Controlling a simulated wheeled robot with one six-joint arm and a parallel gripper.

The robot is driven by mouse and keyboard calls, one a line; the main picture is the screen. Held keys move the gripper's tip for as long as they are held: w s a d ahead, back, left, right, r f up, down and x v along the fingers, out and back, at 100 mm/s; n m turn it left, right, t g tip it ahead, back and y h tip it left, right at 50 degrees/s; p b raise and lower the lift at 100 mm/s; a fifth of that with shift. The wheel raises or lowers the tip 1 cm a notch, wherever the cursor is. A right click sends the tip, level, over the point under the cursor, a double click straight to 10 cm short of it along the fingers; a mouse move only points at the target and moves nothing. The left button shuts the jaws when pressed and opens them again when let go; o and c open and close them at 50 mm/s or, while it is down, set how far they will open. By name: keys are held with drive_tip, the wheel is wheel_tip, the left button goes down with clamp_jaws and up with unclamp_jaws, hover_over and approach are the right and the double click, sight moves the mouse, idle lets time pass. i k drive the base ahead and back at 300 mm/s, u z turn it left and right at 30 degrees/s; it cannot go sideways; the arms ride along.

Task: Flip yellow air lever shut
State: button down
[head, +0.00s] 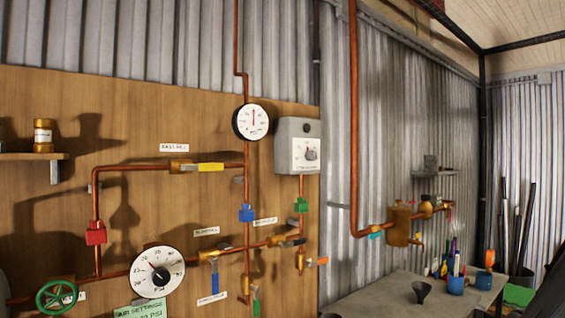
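The yellow lever (209,167) is in the upper middle of the wooden panel in the head view. It extends right from a brass valve body (180,165) on a horizontal copper pipe. The lever lies nearly level, in line with the pipe. A small white label (174,147) is just above the valve. Nothing covers the lever.
The wooden panel (130,215) also carries a red valve (96,232), a blue valve (246,213), a green handwheel (57,297) and round gauges (157,272). A grey box (298,145) sits right of the lever. A grey table (405,292) with cups stands at right.

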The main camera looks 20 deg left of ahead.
sight(199, 167)
drive_tip(key=u, duration=1.3)
